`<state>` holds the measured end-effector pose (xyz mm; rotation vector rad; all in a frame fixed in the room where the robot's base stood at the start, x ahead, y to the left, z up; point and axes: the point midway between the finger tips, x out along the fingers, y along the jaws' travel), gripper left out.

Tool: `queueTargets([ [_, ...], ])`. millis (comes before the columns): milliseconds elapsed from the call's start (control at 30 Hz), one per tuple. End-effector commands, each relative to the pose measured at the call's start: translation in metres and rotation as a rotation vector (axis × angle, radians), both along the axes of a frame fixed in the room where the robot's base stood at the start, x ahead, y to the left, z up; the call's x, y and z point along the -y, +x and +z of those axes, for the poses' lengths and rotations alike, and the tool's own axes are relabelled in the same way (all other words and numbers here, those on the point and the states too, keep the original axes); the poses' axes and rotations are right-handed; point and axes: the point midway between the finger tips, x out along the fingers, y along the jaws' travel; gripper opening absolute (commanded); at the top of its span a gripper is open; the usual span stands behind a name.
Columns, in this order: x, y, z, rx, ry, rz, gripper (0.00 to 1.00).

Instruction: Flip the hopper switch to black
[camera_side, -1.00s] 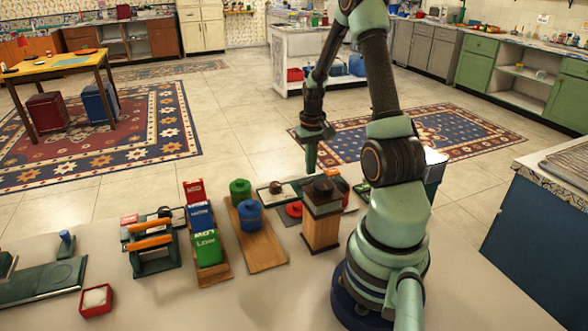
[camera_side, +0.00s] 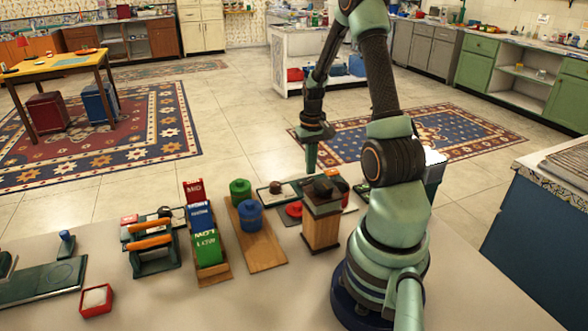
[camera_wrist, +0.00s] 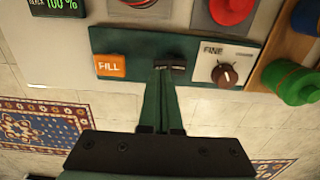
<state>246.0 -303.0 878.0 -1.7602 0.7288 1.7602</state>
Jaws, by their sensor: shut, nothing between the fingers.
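A dark green panel (camera_wrist: 135,45) fills the upper middle of the wrist view. It carries an orange tile lettered FILL (camera_wrist: 110,66) at left and a round brown knob (camera_wrist: 224,75) on a pale plate lettered FINE at right. A small dark bar (camera_wrist: 171,66), maybe the switch, lies between them. My gripper (camera_wrist: 166,72) is shut and empty, its tips over the panel by this bar; contact cannot be told. In the side view my gripper (camera_side: 311,168) points down behind a wooden box with a dark top (camera_side: 321,226), which partly hides the panel.
A wooden board with green and blue round pieces (camera_side: 262,254) stands left of the box. Further left are upright lettered cards (camera_side: 206,247), an orange-handled rack (camera_side: 153,257) and a red dish (camera_side: 96,300). The table's front area is clear.

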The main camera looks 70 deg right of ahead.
Motion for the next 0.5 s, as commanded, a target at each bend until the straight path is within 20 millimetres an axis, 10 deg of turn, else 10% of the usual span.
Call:
queueTargets([
  [500, -0.0001, -0.0001, -0.0047, -0.001, 0.001, 0.0, 0.0],
])
